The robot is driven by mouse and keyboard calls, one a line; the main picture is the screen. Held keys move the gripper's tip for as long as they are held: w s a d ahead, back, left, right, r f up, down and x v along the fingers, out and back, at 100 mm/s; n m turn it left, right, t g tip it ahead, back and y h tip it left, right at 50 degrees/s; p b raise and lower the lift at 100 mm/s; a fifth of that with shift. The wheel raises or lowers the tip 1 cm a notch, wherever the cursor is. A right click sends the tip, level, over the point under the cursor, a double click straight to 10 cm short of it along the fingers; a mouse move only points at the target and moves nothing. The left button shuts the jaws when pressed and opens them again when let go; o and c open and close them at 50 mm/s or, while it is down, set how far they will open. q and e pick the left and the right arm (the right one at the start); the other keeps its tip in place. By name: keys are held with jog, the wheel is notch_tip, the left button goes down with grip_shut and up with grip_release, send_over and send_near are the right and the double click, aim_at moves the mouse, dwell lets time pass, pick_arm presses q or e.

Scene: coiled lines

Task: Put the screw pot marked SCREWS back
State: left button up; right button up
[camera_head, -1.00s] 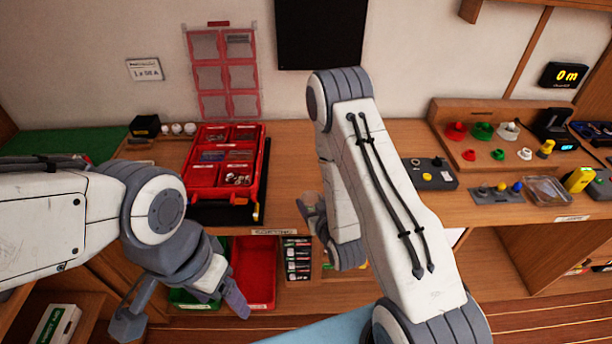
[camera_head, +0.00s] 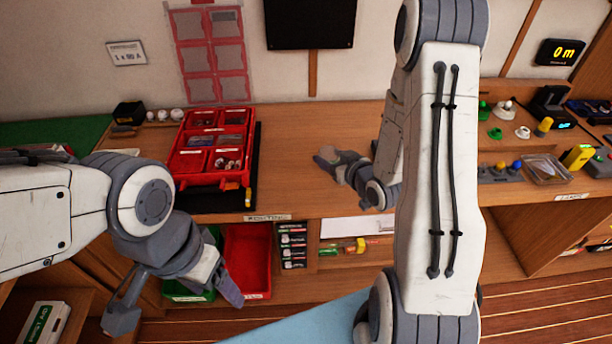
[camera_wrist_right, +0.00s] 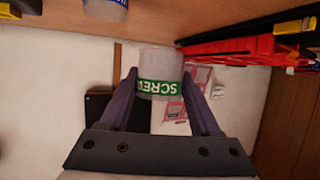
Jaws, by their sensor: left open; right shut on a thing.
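The screw pot (camera_wrist_right: 160,74) is a pale, cloudy cylinder with a green band; the letters "SCREW" show on it in the right wrist view. My right gripper (camera_wrist_right: 160,90) is shut on the pot, one finger on each side. In the head view, my right gripper (camera_head: 328,158) is over the middle of the bench, right of the red case; the pot is hard to make out there. My left gripper (camera_head: 176,300) is open and empty, low in front of the shelf under the bench.
The red compartment case (camera_head: 205,183) lies open on the bench (camera_head: 290,150). Another pot with a blue label (camera_wrist_right: 105,9) shows at the right wrist view's top edge. A red bin (camera_head: 248,262) sits below the bench. Switches and knobs (camera_head: 500,172) stand at the right.

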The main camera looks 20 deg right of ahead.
jog(key=shift+w+a+f+b, duration=0.5)
jog(key=shift+w+f+b, duration=0.05)
jog(key=shift+w+f, duration=0.3)
jog(key=w+p, duration=0.1)
jog(key=p, duration=0.2)
send_over(306, 175)
notch_tip(306, 175, down, 4)
jog(key=shift+r, duration=0.25)
notch_tip(306, 175, down, 4)
jog(key=shift+r, duration=0.15)
jog(key=shift+p, duration=0.3)
pick_arm(q)
jog(key=shift+r, duration=0.6)
pick_arm(e)
jog(key=shift+f, duration=0.2)
